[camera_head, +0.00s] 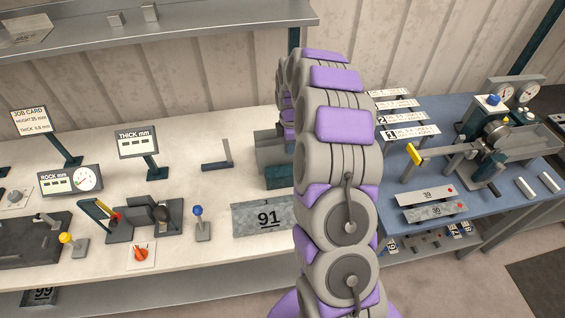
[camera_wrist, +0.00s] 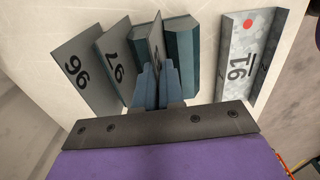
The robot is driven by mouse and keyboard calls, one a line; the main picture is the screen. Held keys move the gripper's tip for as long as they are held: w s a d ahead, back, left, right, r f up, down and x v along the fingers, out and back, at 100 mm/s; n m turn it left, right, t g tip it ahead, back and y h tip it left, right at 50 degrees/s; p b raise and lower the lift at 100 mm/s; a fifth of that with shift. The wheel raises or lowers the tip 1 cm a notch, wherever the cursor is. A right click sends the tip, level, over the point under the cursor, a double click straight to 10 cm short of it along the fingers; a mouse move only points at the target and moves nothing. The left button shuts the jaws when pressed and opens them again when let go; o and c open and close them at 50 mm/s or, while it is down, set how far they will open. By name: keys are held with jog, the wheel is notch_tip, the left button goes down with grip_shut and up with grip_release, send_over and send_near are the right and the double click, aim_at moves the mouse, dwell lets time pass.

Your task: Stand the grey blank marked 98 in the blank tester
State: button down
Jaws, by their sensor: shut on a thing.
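My gripper (camera_wrist: 155,72) is shut on a thin grey blank (camera_wrist: 156,35) in the wrist view. The blank stands upright beside a teal block (camera_wrist: 183,50); its mark is mostly covered by my fingers, so I cannot read it. To its left, two more upright grey blanks read 97 (camera_wrist: 112,62) and 96 (camera_wrist: 78,72). In the head view my arm hides the gripper and most of the blank rack (camera_head: 272,150). A device with a red lever (camera_head: 148,215) stands on the cream bench near the ROCK mm gauge (camera_head: 70,181); I cannot tell whether it is the blank tester.
A mottled plate marked 91 (camera_head: 268,218) lies right of the device; it also shows in the wrist view (camera_wrist: 240,62). A blue-knobbed lever (camera_head: 200,222) and a THICK mm display (camera_head: 138,142) stand nearby. The blue table (camera_head: 400,180) at right holds a machine and plates.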

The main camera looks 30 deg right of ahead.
jog(key=shift+r+p, duration=1.4)
jog(key=shift+r, duration=2.9)
jog(key=shift+f, duration=0.1)
